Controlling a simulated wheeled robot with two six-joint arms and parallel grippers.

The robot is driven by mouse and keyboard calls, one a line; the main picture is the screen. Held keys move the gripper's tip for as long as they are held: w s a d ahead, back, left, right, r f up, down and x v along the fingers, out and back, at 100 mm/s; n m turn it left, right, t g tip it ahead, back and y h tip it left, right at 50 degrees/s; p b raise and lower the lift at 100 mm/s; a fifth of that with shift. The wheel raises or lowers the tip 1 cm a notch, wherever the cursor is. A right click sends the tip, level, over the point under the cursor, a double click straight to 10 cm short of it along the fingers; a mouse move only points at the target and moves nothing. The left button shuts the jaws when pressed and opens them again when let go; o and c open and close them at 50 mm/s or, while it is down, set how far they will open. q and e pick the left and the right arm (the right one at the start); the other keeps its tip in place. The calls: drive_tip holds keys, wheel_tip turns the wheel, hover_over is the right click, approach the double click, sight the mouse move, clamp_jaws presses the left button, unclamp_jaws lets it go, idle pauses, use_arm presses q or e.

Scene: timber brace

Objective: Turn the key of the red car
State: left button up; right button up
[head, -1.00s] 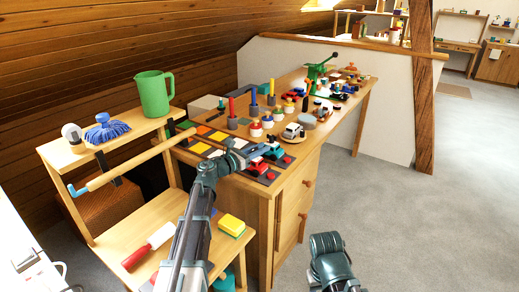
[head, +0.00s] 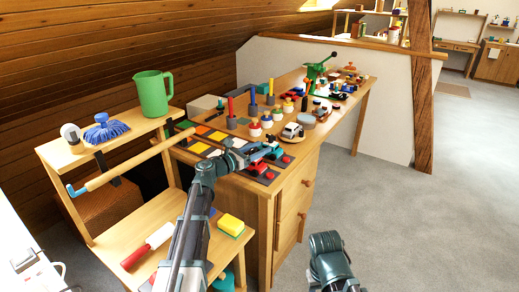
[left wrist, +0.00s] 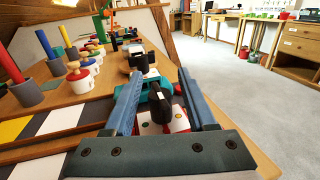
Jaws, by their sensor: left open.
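The red car (head: 257,166) sits on a dark pad at the near right end of the workbench. In the left wrist view its red and white body (left wrist: 178,122) lies between my fingers. A black key-like piece with a white mark (left wrist: 160,103) stands up from it, also between the fingers and apparently not gripped. A teal car (head: 276,153) is just beyond it and also shows in the left wrist view (left wrist: 128,84). My left gripper (head: 264,152) is open above the red car and partly hides it; its fingers (left wrist: 159,78) point along the bench.
The workbench holds coloured pegs (head: 231,112), several knobbed pots (head: 267,121), a white car (head: 292,131) and a green press (head: 317,70). A side shelf holds a green jug (head: 153,93), a yellow sponge (head: 231,224) and a red-handled tool (head: 135,257). The floor at right is clear.

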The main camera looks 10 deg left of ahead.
use_arm(q)
drive_tip(key=v, duration=1.3)
drive_tip(key=shift+s+a, duration=0.15)
drive_tip(key=shift+s, duration=0.15)
drive_tip(key=w+d+r+n+t+y+p, duration=0.1)
drive_tip(key=w+r+n+t+y+p, duration=0.35)
drive_tip(key=r+n+y+p, duration=1.05)
drive_tip(key=s+d+f+n+g+h+p, duration=0.1)
drive_tip(key=s+d+f+n+g+p, duration=0.2)
drive_tip(key=s+d+n+g, duration=0.3)
drive_tip(key=s+d+f+n+g+h+p, duration=0.1)
drive_tip(key=s+d+f+n+g+p, duration=0.2)
drive_tip(key=s+n, duration=0.7)
drive_tip(key=s+d+f+n+g+h+p, duration=0.1)
drive_tip(key=s+d+f+n+g+p, duration=0.3)
drive_tip(key=s+d+n+g, duration=0.4)
drive_tip(key=s+d+f+g, duration=0.1)
drive_tip(key=s+d+g, duration=0.1)
drive_tip(key=s+d, duration=0.2)
drive_tip(key=shift+s+d+f, duration=0.35)
drive_tip(key=shift+s+f, duration=0.05)
drive_tip(key=shift+s, duration=1.05)
